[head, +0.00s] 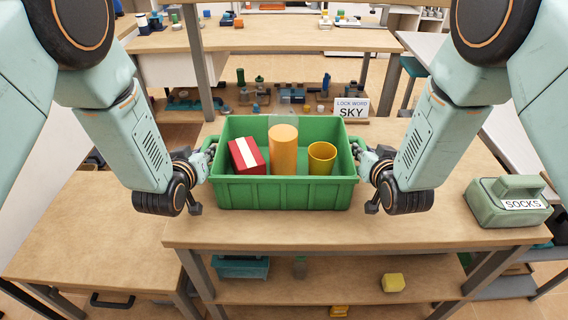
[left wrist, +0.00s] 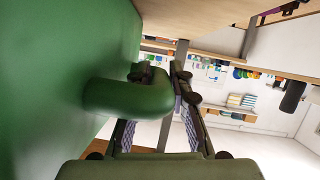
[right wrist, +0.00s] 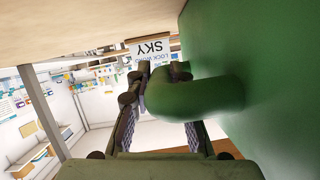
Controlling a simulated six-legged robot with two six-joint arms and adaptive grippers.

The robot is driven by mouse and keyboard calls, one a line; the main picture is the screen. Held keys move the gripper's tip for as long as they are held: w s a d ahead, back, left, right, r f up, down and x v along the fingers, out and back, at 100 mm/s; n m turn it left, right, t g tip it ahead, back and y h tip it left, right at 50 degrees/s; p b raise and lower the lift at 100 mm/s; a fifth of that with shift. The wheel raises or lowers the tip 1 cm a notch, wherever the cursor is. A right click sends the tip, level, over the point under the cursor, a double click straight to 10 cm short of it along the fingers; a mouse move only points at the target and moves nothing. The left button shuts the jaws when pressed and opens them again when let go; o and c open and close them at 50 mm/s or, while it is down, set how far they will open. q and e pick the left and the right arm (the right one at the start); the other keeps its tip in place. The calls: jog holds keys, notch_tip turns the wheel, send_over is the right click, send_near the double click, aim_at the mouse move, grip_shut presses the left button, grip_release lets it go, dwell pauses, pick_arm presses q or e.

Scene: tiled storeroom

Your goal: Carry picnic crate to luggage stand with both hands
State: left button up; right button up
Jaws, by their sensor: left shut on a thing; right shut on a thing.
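The green picnic crate (head: 285,194) is in the middle of the head view, over the wooden table, and looks level. It holds a red box with a white stripe (head: 247,155), an orange cylinder (head: 283,150) and a yellow cup (head: 321,158). My left gripper (head: 205,160) is shut on the crate's left handle (left wrist: 130,95). My right gripper (head: 364,160) is shut on its right handle (right wrist: 195,98). I cannot tell whether the crate's base touches the table. I cannot make out which piece is the luggage stand.
The wooden table (head: 430,228) has a green box labelled SOCKS (head: 508,201) at its right and a LOCK WORD SKY sign (head: 351,108) behind the crate. A lower wooden table (head: 85,230) with a bare top stands at left. A workbench (head: 290,38) stands behind.

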pick_arm(q)
grip_shut()
pick_arm(e)
grip_shut()
pick_arm(q)
jog(key=shift+w+r+p, duration=0.15)
jog(key=shift+r+p, duration=0.15)
pick_arm(e)
jog(key=shift+w+r, duration=0.15)
jog(key=shift+r, duration=0.15)
